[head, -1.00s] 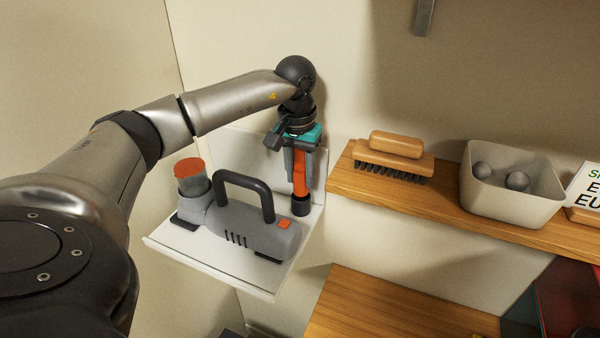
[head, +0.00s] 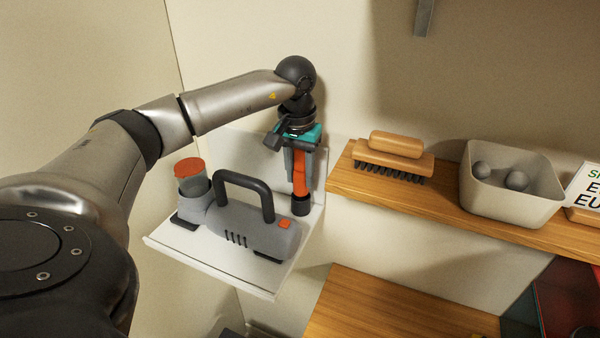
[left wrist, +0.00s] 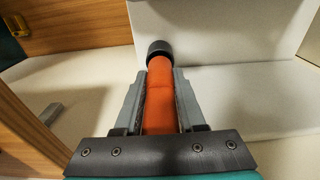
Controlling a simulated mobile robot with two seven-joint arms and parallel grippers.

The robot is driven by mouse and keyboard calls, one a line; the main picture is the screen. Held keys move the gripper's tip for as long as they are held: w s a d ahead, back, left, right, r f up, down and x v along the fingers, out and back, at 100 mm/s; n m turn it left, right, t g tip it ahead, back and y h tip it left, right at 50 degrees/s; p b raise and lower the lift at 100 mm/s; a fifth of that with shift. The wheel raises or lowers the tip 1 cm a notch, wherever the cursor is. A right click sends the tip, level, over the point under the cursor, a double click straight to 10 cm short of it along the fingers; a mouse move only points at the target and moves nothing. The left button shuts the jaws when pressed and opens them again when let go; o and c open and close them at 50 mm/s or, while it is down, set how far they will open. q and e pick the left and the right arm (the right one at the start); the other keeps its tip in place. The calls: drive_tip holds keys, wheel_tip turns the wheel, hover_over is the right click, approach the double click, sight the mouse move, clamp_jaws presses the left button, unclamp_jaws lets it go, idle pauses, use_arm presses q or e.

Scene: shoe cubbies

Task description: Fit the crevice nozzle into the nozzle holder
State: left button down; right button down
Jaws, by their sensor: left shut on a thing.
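The crevice nozzle (head: 300,178) is an orange tube, upright at the right end of the white wall shelf. My left gripper (head: 299,170) points down from above and is shut on it. In the left wrist view the orange tube (left wrist: 161,95) runs between the two grey fingers (left wrist: 160,85). A short dark cylinder (head: 300,206) surrounds the tube's lower end, and it also shows in the left wrist view (left wrist: 159,48). I cannot tell whether this is the nozzle holder or a collar of the nozzle. My right gripper is not in view.
A grey handheld vacuum (head: 245,222) with a black handle stands on the white shelf (head: 215,262), close left of the nozzle. A wooden shelf (head: 440,207) on the right carries a brush (head: 394,158) and a bin (head: 512,205) with dark balls.

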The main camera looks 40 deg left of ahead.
sight(300, 187)
use_arm(q)
drive_tip(key=shift+f+b, duration=1.35)
drive_tip(key=shift+f, duration=0.5)
drive_tip(key=shift+c, duration=2.1)
unclamp_jaws()
wheel_tip(300, 187, up, 15)
drive_tip(key=s, duration=0.1)
drive_tip(key=shift+r, duration=0.15)
drive_tip(key=shift+s+d, duration=0.1)
drive_tip(key=shift+s, duration=0.05)
